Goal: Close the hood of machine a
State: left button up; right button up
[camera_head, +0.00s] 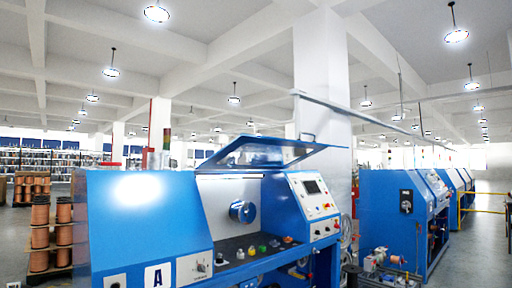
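Machine A (135,225) is a large blue machine at the centre left, with a white "A" label (154,276) on its front. Its hood (268,151) is a blue-framed, see-through panel. The hood is raised and stands open above the work bay, with a handle (307,136) at its upper right end. Below it, the open bay shows a light back wall and a round blue chuck (242,211). Neither of my grippers is in view.
A control panel (313,190) with a screen sits right of the bay. Another blue machine (393,215) stands to the right, across a floor gap holding small parts. Copper spools (40,225) stand at left. A white pillar (322,90) rises behind.

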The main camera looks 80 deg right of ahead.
aim_at(251, 156)
jog(key=k, duration=1.2)
jog(key=z, duration=1.2)
jog(key=i, duration=0.95)
jog(key=z, duration=1.1)
